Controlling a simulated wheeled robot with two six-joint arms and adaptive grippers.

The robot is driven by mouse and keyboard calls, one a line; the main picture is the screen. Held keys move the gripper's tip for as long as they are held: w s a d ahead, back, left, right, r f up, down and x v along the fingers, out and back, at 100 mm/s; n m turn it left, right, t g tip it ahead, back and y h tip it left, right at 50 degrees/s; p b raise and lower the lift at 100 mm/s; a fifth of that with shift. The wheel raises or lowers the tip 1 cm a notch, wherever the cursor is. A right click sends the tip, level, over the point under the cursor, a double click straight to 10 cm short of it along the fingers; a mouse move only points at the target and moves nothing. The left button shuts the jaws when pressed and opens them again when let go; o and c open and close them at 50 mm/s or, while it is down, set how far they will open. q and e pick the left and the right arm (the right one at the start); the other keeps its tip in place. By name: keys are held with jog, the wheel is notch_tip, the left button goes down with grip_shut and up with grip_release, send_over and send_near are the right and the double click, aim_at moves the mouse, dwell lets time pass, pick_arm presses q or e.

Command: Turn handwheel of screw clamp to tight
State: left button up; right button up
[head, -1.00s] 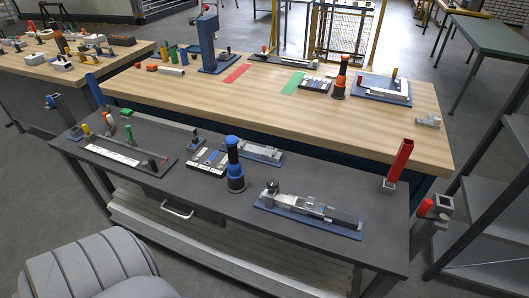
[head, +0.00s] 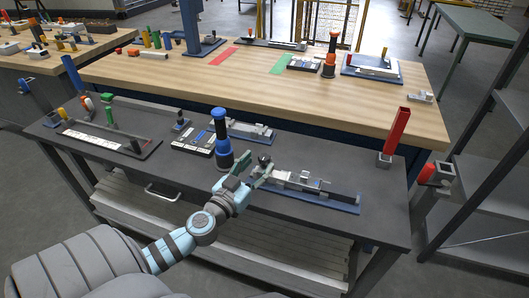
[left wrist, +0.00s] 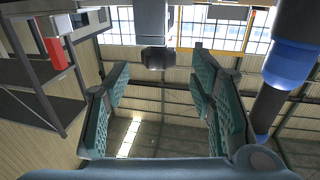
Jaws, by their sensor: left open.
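The screw clamp (head: 305,181) is a grey metal device on a blue base plate at the right of the dark front table. Its dark round handwheel (head: 265,159) is at the clamp's left end. My left gripper (head: 256,169) is open, with its teal fingers right beside the handwheel; I cannot tell in the head view whether they touch it. In the left wrist view the dark handwheel (left wrist: 154,58) shows at the top middle, beyond the open fingers (left wrist: 160,82), with nothing held between them. My right gripper is not in view.
A blue and black post (head: 223,140) stands close to the left of my gripper; it also fills the right of the left wrist view (left wrist: 285,75). A label-covered block (head: 198,142) and another device (head: 250,131) lie behind. A red upright bar (head: 397,131) stands at the table's right.

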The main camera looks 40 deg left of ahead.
aim_at(261, 161)
pick_arm(q)
jog(key=w, duration=0.4)
jog(key=shift+w+a+p, duration=0.15)
jog(key=shift+a+p, duration=0.05)
jog(key=shift+p, duration=0.2)
